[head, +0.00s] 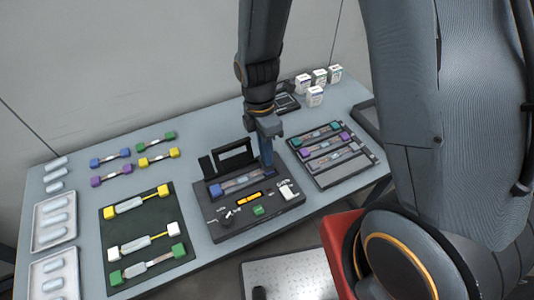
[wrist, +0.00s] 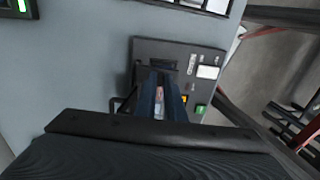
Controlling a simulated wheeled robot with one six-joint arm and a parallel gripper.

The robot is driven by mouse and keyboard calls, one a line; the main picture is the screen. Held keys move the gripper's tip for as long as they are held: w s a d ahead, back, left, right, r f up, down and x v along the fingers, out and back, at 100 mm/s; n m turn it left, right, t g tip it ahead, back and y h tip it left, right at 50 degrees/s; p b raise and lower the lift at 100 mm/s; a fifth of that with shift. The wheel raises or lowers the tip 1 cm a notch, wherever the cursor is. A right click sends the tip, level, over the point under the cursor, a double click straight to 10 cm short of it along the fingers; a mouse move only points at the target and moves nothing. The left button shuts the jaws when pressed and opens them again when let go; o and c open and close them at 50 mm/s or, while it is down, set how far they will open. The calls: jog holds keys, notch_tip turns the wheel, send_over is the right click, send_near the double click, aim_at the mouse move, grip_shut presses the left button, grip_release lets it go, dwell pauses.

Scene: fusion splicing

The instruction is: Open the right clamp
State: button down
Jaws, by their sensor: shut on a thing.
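The black splicer (head: 225,232) stands on the table in the head view, with its dark cover frame (head: 234,150) raised at the back. A blue-ended fibre piece (head: 216,190) lies across its top. My gripper (head: 267,165) points down at the right end of that piece. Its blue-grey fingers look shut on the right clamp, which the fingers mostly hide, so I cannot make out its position. In the wrist view the splicer (wrist: 205,55) lies beyond my gripper (wrist: 162,105), and a pale pinkish strip (wrist: 159,92) shows between the fingers.
A black mat (head: 150,219) with yellow, white and green-ended pieces lies left of the splicer. A dark tray (head: 352,178) with several coloured pieces lies close on the right. White boxes (head: 315,96) stand at the back right. White trays (head: 42,238) line the left edge.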

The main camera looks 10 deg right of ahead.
jog(key=g, duration=0.1)
jog(key=w+g, duration=0.1)
jog(key=shift+w+a+r+g+h, duration=0.2)
jog(key=shift+r+g+h, duration=0.1)
jog(key=shift+h, duration=0.1)
jog(key=g+b, duration=0.1)
jog(key=w+g+h, duration=0.1)
jog(key=g, duration=0.1)
jog(key=shift+w+a+f+b, duration=0.1)
jog(key=shift+w+a+b, duration=0.1)
jog(key=shift+w+b, duration=0.15)
jog(key=g+b, duration=0.1)
jog(key=w+g+b, duration=0.1)
jog(key=g+b, duration=0.1)
jog(key=g+h+b, duration=0.1)
jog(key=b, duration=0.1)
jog(key=shift+w+a+f+g, duration=0.25)
jog(key=shift+w+a+g, duration=0.05)
jog(key=shift+w+g, duration=0.1)
jog(key=g+b, duration=0.1)
jog(key=b, duration=0.1)
jog(key=w+g+h+b, duration=0.1)
jog(key=b, duration=0.1)
jog(key=shift+a+g, duration=0.15)
jog(key=shift+g, duration=0.15)
jog(key=c, duration=1.8)
grip_release()
jog(key=shift+c, duration=0.2)
jog(key=shift+r, duration=0.1)
